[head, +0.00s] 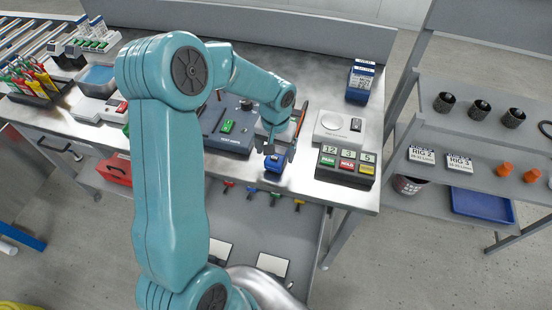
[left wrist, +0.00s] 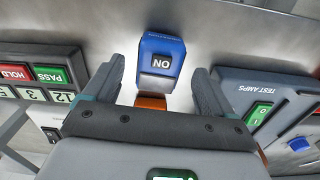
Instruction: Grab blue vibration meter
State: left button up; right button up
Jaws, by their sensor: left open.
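The blue vibration meter (head: 274,163) lies near the front edge of the metal bench, under my left gripper. In the left wrist view the meter (left wrist: 161,50) shows a dark label and an orange part at its near end. My left gripper (head: 279,149) is open, and its two fingers (left wrist: 160,84) stand on either side of the meter's near end. I cannot tell whether they touch it. My right gripper is not in view.
A test unit (head: 228,128) with a green switch stands left of the meter. A box with PASS and HOLD buttons (head: 345,166) stands to the right. A blue box (head: 361,82) is at the back. A grey shelf rack (head: 480,140) stands beyond the bench's right end.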

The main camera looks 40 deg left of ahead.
aim_at(277, 155)
pick_arm(q)
jog(key=f, duration=0.3)
jog(key=shift+w+f, duration=0.35)
jog(key=shift+f, duration=0.05)
jog(key=shift+s+a+r, duration=0.1)
jog(key=shift+s, duration=0.05)
jog(key=shift+c, duration=0.6)
jog(key=c, duration=1)
jog(key=shift+c, duration=1.2)
jog(key=shift+r, duration=0.1)
